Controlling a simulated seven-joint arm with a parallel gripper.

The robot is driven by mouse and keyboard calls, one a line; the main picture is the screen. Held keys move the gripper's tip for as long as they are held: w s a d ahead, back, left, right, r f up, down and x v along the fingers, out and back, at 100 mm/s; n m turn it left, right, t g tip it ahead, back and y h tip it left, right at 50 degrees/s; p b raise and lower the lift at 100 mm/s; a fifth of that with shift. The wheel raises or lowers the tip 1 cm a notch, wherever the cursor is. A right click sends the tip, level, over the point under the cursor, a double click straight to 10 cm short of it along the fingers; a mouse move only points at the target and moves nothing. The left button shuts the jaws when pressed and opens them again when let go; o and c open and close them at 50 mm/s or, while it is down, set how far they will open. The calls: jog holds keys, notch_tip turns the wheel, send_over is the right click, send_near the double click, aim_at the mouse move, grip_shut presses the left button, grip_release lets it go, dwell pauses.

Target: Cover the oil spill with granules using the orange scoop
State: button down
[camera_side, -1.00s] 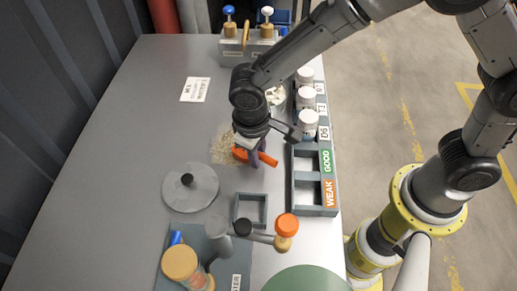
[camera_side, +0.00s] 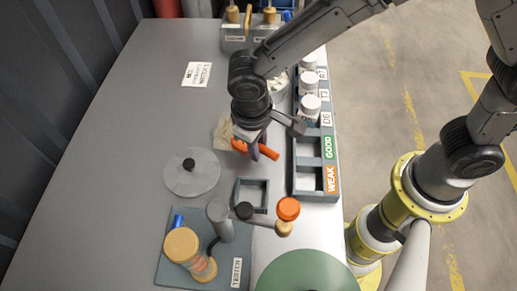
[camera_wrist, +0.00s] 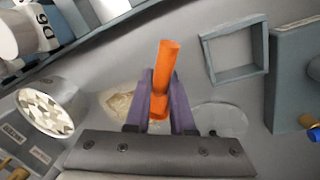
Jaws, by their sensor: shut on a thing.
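My gripper (camera_side: 257,148) has purple fingers, shut on the orange scoop (camera_side: 268,153) above the bench. In the wrist view the scoop (camera_wrist: 166,72) stands between the fingers (camera_wrist: 161,105), its handle toward the top of the picture. Whether the scoop holds granules cannot be seen. A tan granular patch (camera_side: 221,134) lies on the bench just left of the gripper, partly hidden by it. The patch (camera_wrist: 117,106) shows left of the fingers in the wrist view. No dark oil is distinguishable. A round cup of pale chunks (camera_wrist: 42,108) stands further left there; it is mostly hidden behind the arm in the side view.
A clear disc with a black knob (camera_side: 192,175) lies left of the gripper. A square grey frame (camera_side: 251,195) and the tester board (camera_side: 180,255) are nearer the camera. A rack with white-capped jars (camera_side: 310,108) lines the right edge. The bench's left side is clear.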

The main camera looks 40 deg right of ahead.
jog(key=shift+r, duration=2.1)
jog(key=shift+r, duration=0.1)
jog(key=shift+r, duration=1.4)
jog(key=shift+w+r+n, duration=0.1)
jog(key=shift+r+n, duration=0.05)
jog(key=shift+n, duration=0.65)
jog(key=w+d+r, duration=0.2)
jog(key=w+d, duration=0.4)
jog(key=d, duration=0.1)
jog(key=m, duration=0.2)
send_over(281, 84)
jog(key=shift+a+f, duration=0.15)
jog(key=shift+f, duration=1.3)
jog(key=shift+a+f, duration=0.1)
jog(key=shift+f, duration=1.3)
jog(key=shift+f, duration=0.55)
